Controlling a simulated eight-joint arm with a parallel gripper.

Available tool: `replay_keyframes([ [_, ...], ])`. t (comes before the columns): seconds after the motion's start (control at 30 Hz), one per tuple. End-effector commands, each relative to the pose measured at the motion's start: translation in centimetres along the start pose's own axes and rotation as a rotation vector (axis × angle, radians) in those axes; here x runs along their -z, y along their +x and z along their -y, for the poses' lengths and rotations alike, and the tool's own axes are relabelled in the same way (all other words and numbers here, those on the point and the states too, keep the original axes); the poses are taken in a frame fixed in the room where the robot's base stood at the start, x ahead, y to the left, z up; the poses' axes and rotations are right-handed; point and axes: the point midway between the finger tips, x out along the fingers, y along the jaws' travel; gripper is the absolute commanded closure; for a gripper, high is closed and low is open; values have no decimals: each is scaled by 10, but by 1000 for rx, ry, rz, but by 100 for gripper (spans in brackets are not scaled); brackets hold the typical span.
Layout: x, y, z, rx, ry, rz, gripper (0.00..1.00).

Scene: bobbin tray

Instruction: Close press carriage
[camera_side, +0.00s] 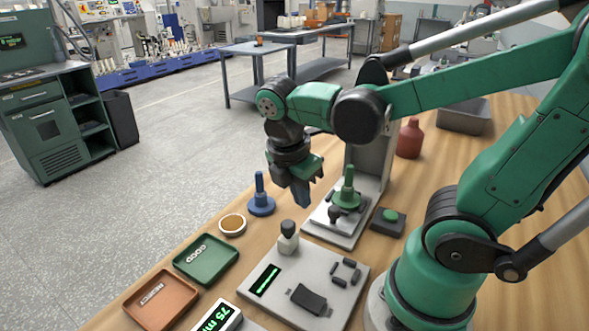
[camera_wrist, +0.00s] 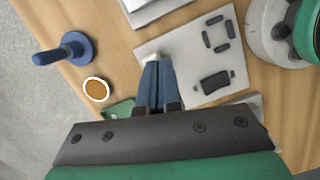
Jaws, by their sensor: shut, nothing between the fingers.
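The press (camera_side: 371,160) is a grey upright column on a pale base plate (camera_side: 345,238) with a dark slot. A green bobbin (camera_side: 347,194) stands upright on the press carriage, with a dark knob (camera_side: 335,214) in front of it. How far the carriage is out from the column is hard to tell. My gripper (camera_side: 305,203) is shut and empty, pointing down, left of the green bobbin and apart from it. In the wrist view its blue fingers (camera_wrist: 158,68) are together over the fixture plate; only a corner of the press base (camera_wrist: 150,12) shows there.
A blue bobbin (camera_side: 260,197) and a round brown-filled dish (camera_side: 232,225) stand left. A green GOOD tray (camera_side: 207,260), orange REJECT tray (camera_side: 160,300) and display (camera_side: 220,317) lie in front. A green-button box (camera_side: 388,222) sits right.

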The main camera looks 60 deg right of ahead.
Motion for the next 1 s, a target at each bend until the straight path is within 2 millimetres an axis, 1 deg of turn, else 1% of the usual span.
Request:
replay_keyframes([
  [0.03,0,7,0,0,2,0,100],
  [0.2,0,31,0,-2,3,-1,100],
  [0.6,0,78,-1,-2,5,-1,100],
  [0.63,-2,80,0,-1,6,-1,100],
  [0.7,-15,82,0,-1,11,-1,100],
  [0.8,-26,84,0,-1,9,-1,100],
  [1.0,-38,87,0,-2,4,-1,100],
])
